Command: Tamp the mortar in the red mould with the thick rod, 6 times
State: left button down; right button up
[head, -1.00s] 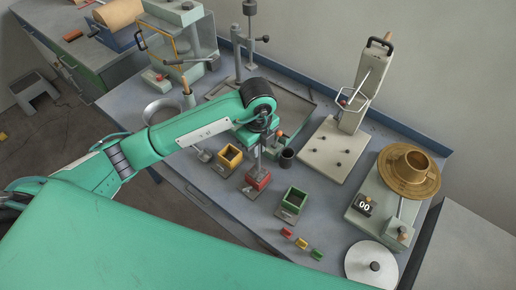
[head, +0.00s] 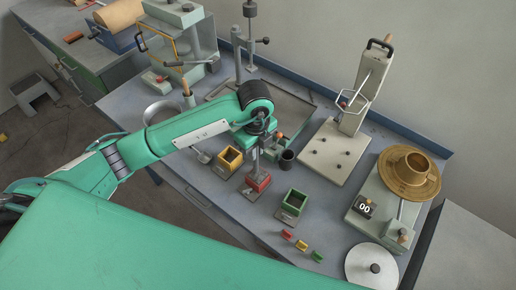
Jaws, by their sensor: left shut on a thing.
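The red mould (head: 258,184) stands on its base plate near the middle of the bench, between the yellow mould (head: 230,158) and the green mould (head: 293,202). My left gripper (head: 258,145) is above the red mould, shut on a grey upright rod (head: 255,163). The rod's lower end reaches the mould's opening; I cannot tell how deep it goes. The mortar inside is too small and covered to make out. My right gripper is not in view.
A dark cup (head: 287,159) stands close to the right of the red mould. Small red, yellow and green blocks (head: 302,244) lie at the front edge. A flow table with a brass cone (head: 408,170) and a counter reading 00 (head: 365,207) stand at right.

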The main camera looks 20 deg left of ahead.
pick_arm(q)
jog(key=f, duration=0.2)
jog(key=shift+s+a+f, duration=0.1)
jog(key=shift+s+f, duration=0.1)
jog(key=shift+f, duration=0.2)
jog(key=shift+w+f, duration=0.15)
jog(key=shift+w+d+r, duration=0.1)
jog(key=shift+d+r, duration=0.1)
jog(key=shift+r, duration=0.6)
jog(key=shift+w+d+r, duration=0.1)
jog(key=shift+d+r, duration=0.1)
jog(key=shift+r, duration=0.6)
